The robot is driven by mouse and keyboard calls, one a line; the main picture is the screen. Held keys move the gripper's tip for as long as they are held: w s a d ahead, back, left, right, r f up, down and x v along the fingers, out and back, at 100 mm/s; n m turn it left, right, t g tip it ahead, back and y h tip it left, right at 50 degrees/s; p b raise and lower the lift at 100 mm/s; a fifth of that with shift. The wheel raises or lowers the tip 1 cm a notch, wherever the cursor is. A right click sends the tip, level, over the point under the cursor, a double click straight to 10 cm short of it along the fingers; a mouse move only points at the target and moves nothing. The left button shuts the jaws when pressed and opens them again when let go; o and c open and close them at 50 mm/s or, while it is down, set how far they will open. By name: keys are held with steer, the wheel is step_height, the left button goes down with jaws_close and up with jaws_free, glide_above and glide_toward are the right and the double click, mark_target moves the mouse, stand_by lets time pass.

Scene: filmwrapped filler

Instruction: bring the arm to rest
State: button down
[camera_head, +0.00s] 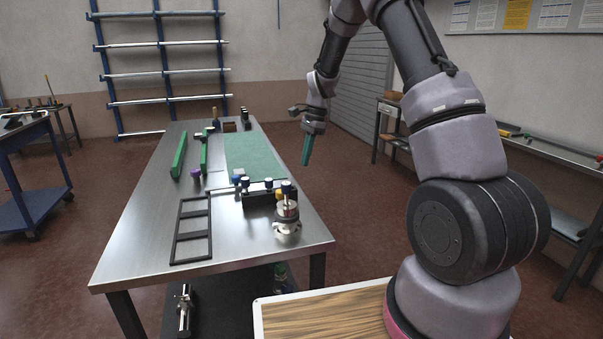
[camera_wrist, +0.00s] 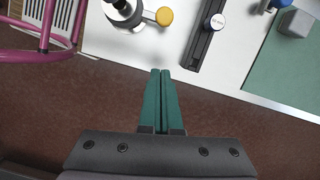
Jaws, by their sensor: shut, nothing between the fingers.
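My gripper (camera_head: 307,150) hangs from my raised arm, pointing down in the head view, in the air past the right edge of the metal table (camera_head: 140,235). In the wrist view its two green fingers (camera_wrist: 161,75) lie side by side, closed with nothing between them. The fingertips appear over the brown floor close to the table edge in that view. My gripper seems to touch nothing.
A round metal fixture (camera_head: 287,222) stands near the table's front right, beside a dark rail with knobs (camera_head: 262,192). A black frame (camera_head: 192,228), green mat (camera_head: 250,155) and green bars (camera_head: 179,157) lie on the table. A shelf bench (camera_head: 560,150) stands at right.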

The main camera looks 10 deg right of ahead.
steer(key=shift+v, duration=0.75)
steer(key=s+d+r+n+t, duration=0.2)
steer(key=s+r, duration=0.5)
steer(key=r, duration=0.3)
steer(key=s+d+r+n+t, duration=0.1)
steer(key=s+r+n+t, duration=0.15)
steer(key=s+r, duration=0.55)
steer(key=s+d+r+n+t, duration=0.1)
steer(key=s+r+n, duration=0.1)
steer(key=s, duration=0.6)
steer(key=s+d+r+n+t, duration=0.1)
steer(key=s+r+n+t, duration=0.1)
steer(key=s, duration=0.7)
step_height(320, 180, up, 2)
steer(key=shift+r+n+h, duration=0.15)
steer(key=shift+n+h, duration=0.15)
steer(key=shift+n, duration=0.55)
steer(key=shift+s+d+t, duration=0.1)
steer(key=shift+d+t, duration=0.05)
steer(key=shift+t, duration=0.1)
